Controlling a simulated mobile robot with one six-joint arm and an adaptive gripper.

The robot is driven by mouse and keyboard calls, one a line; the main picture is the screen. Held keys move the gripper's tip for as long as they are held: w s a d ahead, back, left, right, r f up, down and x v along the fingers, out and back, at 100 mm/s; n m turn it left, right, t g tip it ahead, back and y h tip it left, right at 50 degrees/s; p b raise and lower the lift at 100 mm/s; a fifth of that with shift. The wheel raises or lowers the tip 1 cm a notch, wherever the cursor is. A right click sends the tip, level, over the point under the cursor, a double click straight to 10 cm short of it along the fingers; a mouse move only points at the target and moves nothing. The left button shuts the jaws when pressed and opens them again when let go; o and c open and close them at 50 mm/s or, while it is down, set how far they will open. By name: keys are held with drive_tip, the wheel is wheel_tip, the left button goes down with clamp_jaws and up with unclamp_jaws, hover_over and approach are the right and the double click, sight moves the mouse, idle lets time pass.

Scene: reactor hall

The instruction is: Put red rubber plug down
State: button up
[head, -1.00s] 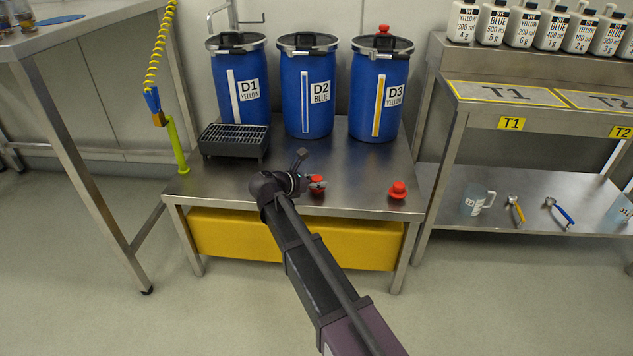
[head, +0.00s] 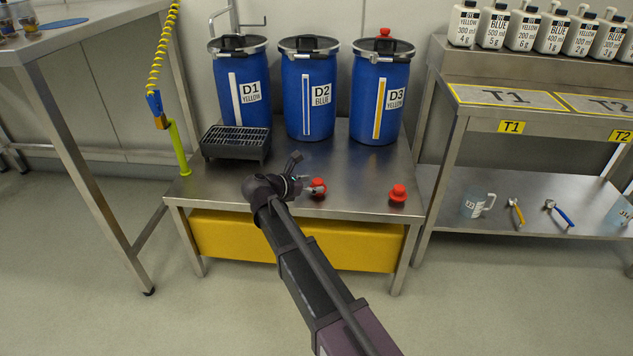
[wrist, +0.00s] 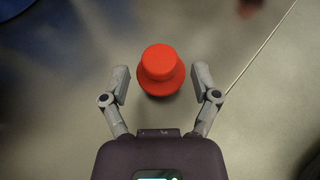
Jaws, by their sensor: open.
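A red rubber plug (head: 318,187) stands on the steel table (head: 290,165) near its front edge. In the wrist view the plug (wrist: 161,70) sits between and slightly beyond the fingertips, with a visible gap on each side. My gripper (wrist: 160,90) is open and does not touch it. In the head view my gripper (head: 303,182) is at the plug's left side, low over the table. A second red plug (head: 398,193) stands on the table to the right. A third red plug (head: 384,32) is on top of the D3 drum (head: 380,95).
The D1 drum (head: 240,90) and D2 drum (head: 309,95) stand at the back of the table. A dark grated box (head: 235,142) is at the left. A green post (head: 178,148) stands at the left edge. The table between the two front plugs is clear.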

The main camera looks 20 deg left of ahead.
drive_tip(key=p+v, duration=0.3)
drive_tip(key=v, duration=0.6)
drive_tip(key=shift+s+r, duration=0.2)
drive_tip(key=shift+s, duration=0.05)
idle(0.5)
drive_tip(key=w+d+f+m+g, duration=0.1)
drive_tip(key=d+f+m+g, duration=0.3)
drive_tip(key=d, duration=0.6)
drive_tip(key=w+d+f+m+g+y, duration=0.1)
drive_tip(key=d+m, duration=0.4)
drive_tip(key=d, duration=0.4)
drive_tip(key=w+d+f+m+g, duration=0.1)
drive_tip(key=d+f+m+g, duration=0.3)
drive_tip(key=d, duration=0.6)
drive_tip(key=s+d+f+m+g+y, duration=0.1)
drive_tip(key=s+d+m+y, duration=0.2)
drive_tip(key=s+d+m, duration=0.2)
drive_tip(key=s+d+f+m+g+y, duration=0.1)
drive_tip(key=s+d+m+y, duration=0.2)
drive_tip(key=d+m, duration=0.8)
drive_tip(key=s+d, duration=0.2)
drive_tip(key=d, duration=0.2)
drive_tip(key=shift+s+f+m+g, duration=0.2)
drive_tip(key=shift+f+m+g, duration=0.1)
drive_tip(key=shift+a, duration=0.1)
